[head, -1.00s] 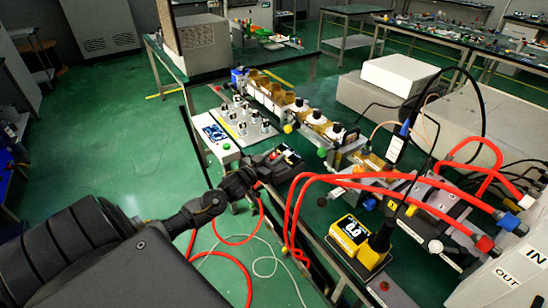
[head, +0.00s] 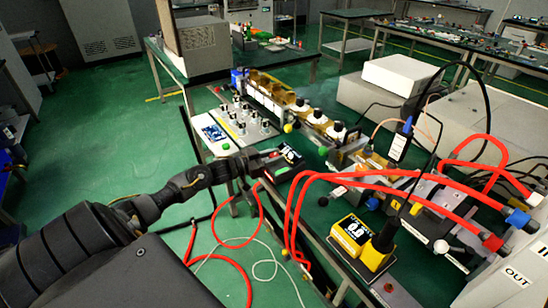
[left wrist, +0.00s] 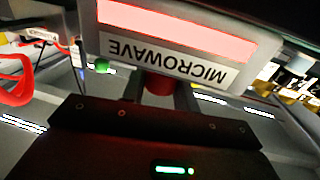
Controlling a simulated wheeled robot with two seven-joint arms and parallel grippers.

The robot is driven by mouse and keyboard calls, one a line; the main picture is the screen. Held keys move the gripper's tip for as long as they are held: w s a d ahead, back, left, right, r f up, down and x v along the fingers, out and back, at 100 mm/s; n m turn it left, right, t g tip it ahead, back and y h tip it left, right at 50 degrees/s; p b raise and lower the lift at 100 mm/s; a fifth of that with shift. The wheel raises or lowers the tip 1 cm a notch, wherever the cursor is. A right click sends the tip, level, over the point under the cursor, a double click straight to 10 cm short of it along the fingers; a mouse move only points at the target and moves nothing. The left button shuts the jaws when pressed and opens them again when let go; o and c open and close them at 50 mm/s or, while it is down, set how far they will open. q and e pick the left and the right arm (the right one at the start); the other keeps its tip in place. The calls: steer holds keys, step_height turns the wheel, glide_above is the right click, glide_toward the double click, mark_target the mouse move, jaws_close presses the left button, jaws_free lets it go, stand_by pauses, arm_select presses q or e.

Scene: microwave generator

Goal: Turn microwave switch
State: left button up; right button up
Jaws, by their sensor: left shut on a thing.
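The microwave switch box (head: 291,153) is a small dark unit at the table edge in the head view, partly hidden by my gripper. In the left wrist view, a grey panel with an upside-down "MICROWAVE" label (left wrist: 165,60) and a glowing red strip fills the upper middle. Below it is a red knob (left wrist: 159,84). My left gripper (head: 268,160) reaches the box from the left. In the wrist view its fingers (left wrist: 164,92) stand on both sides of the red knob and are shut on it. My right gripper is not in view.
Red hoses (head: 385,180) arch over the table to the right of my gripper. A yellow meter (head: 352,234) stands near the front edge. A white box with a green button (head: 215,140) and a knob panel (head: 243,122) lie behind. Open floor is at left.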

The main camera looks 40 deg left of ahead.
arm_select(q)
steer(key=o, duration=1)
steer(key=shift+c, duration=0.2)
steer(key=v, duration=1)
steer(key=shift+s+a+b, duration=0.2)
steer(key=shift+s+b, duration=0.15)
